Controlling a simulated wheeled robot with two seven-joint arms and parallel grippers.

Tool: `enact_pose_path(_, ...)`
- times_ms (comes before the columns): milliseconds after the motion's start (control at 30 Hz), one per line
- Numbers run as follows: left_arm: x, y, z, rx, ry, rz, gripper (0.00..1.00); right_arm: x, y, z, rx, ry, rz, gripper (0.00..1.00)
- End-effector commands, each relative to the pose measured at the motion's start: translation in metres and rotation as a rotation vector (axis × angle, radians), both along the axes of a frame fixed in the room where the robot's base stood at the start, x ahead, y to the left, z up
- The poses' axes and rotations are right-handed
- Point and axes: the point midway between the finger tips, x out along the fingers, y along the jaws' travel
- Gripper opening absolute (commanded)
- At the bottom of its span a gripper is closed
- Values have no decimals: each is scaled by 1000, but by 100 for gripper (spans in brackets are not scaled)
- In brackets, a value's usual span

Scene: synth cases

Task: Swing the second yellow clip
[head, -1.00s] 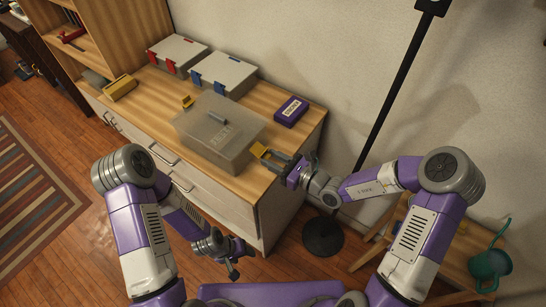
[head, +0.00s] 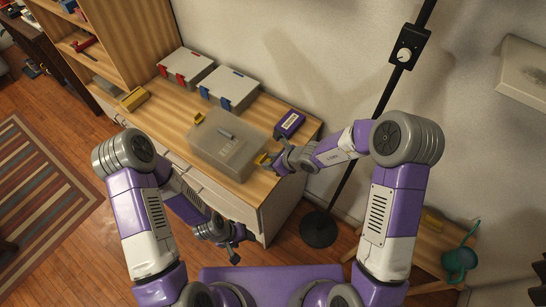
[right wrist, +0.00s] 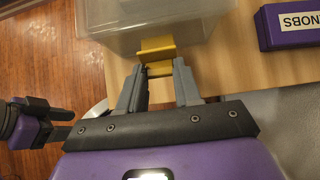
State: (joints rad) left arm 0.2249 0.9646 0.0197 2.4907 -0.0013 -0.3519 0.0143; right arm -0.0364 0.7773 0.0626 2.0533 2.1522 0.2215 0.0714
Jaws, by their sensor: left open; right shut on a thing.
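A clear grey case (head: 232,153) with a grey handle on its lid sits on the wooden cabinet top. One yellow clip (head: 198,118) juts out at its far left end. The other yellow clip (head: 262,158) is at its right end. My right gripper (head: 270,164) is shut on this clip. In the right wrist view the clip (right wrist: 156,50) stands out from the case wall (right wrist: 110,22), its outer edge between my fingertips (right wrist: 160,70). My left gripper (head: 232,250) is open and empty, low in front of the cabinet, away from the case.
A purple box (head: 289,123) lies right of the case. Two grey cases with red clips (head: 186,67) and blue clips (head: 229,87) stand behind. A yellow box (head: 133,99) is at the left. A black stand (head: 318,228) rises right of the cabinet.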

Motion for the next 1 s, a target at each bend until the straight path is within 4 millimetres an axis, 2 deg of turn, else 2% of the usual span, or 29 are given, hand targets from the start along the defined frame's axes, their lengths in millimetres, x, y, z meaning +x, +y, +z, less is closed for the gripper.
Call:
enact_pose_path(33, 0, 0, 18, 0, 0, 0, 60, 1, 3, 10, -27, 18, 4, 3)
enact_pose_path(300, 0, 0, 74, 0, 0, 0, 60, 6, 8, 21, -164, 122, 0, 3)
enact_pose_path(600, 0, 0, 125, 0, 0, 0, 60, 13, 18, 29, -316, 235, -4, 3)
enact_pose_path(800, 0, 0, 142, 0, 0, 0, 60, 18, 27, 31, -432, 319, -1, 3)
enact_pose_path(1000, 0, 0, 139, 0, 0, 0, 60, 25, 37, 31, -561, 410, 1, 3)
